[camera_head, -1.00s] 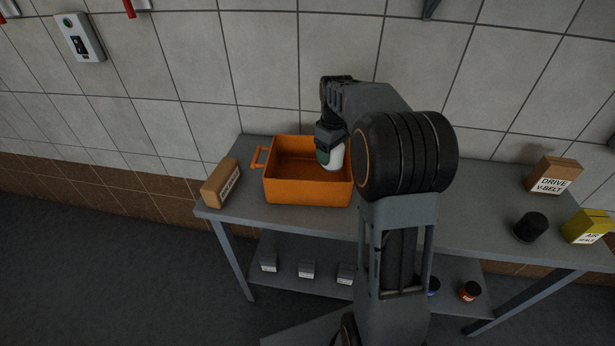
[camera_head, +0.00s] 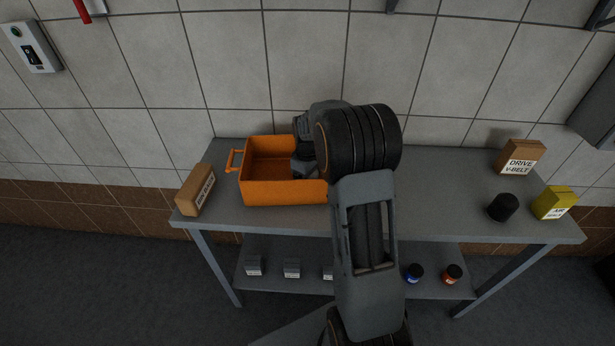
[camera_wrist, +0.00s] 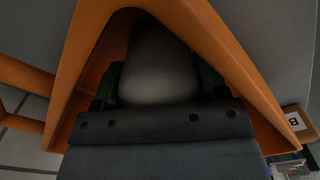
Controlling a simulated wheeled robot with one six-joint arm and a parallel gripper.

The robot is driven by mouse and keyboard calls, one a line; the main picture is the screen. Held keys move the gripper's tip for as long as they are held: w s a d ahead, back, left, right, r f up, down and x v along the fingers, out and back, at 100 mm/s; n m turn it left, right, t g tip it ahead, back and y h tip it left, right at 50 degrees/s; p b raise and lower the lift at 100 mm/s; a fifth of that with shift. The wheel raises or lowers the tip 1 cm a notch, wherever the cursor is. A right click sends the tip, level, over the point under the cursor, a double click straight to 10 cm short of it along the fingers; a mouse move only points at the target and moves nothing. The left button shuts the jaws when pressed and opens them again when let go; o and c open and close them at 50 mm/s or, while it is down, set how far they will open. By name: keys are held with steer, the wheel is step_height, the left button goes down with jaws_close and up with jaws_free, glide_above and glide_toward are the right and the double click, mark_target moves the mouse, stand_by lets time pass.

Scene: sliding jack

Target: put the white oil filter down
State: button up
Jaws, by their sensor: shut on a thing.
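The white oil filter (camera_wrist: 160,70) shows in the wrist view as a pale rounded body between the dark green fingers of my gripper (camera_wrist: 160,84). My gripper is shut on it. The orange crate (camera_head: 285,193) stands on the grey bench, and its walls (camera_wrist: 238,55) surround the filter in the wrist view. In the head view my gripper (camera_head: 303,165) reaches down inside the crate's right part. The filter is hidden there behind my arm and the crate wall. I cannot tell whether it touches the crate floor.
A brown carton (camera_head: 195,190) stands left of the crate. A drive V-belt box (camera_head: 521,158), a black cylinder (camera_head: 503,207) and a yellow air box (camera_head: 555,203) stand at the bench's right. The lower shelf (camera_head: 385,285) holds small boxes and jars. The bench middle-right is clear.

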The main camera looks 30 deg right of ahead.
steer(key=shift+f, duration=0.2)
steer(key=o, duration=0.8)
